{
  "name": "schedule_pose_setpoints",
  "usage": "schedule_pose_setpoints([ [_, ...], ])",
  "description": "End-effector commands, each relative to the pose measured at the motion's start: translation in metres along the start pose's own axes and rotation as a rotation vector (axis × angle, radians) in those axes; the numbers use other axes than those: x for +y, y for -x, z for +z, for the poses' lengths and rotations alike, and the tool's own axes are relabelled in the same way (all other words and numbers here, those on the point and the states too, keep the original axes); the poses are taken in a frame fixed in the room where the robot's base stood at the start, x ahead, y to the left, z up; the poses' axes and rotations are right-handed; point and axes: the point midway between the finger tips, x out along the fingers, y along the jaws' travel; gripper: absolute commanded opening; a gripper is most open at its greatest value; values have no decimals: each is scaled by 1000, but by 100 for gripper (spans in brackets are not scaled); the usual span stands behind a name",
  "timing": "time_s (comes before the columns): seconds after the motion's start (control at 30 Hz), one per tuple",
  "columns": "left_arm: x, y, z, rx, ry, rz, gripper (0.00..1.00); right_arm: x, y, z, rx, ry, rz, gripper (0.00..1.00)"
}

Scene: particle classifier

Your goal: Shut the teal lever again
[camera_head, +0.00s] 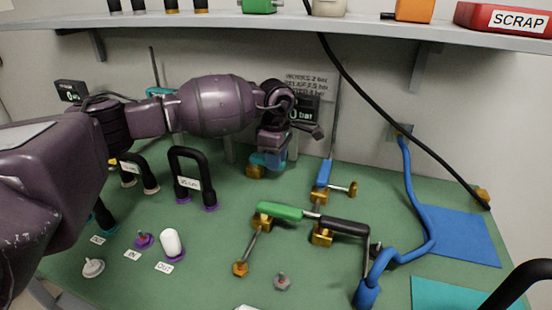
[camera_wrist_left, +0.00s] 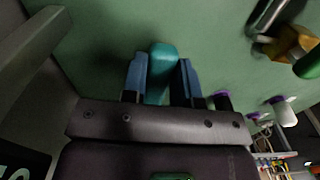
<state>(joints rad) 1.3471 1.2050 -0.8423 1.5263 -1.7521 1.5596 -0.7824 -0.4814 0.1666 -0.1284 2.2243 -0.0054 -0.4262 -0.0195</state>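The teal lever (camera_wrist_left: 160,68) shows in the left wrist view, between the two blue fingers of my left gripper (camera_wrist_left: 160,85). The fingers lie along both its sides and appear to touch it. In the head view my left gripper (camera_head: 272,155) points down at the back of the green bench, over a brass valve body (camera_head: 255,171). Only a little of the teal lever shows there, and the gripper hides the rest. I cannot tell the lever's angle to its pipe. My right gripper is in neither view.
A blue lever (camera_head: 323,174), a green lever (camera_head: 279,211) and a black lever (camera_head: 344,227) stand right of the gripper. A black looped hose (camera_head: 187,154) stands to its left. A blue hose (camera_head: 420,200) runs at the right. A gauge (camera_head: 305,112) is behind.

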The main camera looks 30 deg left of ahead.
Motion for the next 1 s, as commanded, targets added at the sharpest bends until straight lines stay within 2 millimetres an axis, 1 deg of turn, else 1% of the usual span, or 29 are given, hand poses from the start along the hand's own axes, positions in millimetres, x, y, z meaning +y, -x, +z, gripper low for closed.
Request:
schedule_pose_setpoints([
  [0.03,0,0,0,0,0,0,10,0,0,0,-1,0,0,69],
  [0.1,0,0,0,0,0,0,0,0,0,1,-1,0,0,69],
  [0.37,-1,0,0,0,-7,-1,0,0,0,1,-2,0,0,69],
  [0.57,-4,0,0,0,-63,0,0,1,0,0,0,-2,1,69],
  [0.77,-12,2,-1,0,-193,1,0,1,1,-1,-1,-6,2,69],
  [1.0,-25,1,-5,0,-413,1,0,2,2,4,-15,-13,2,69],
])
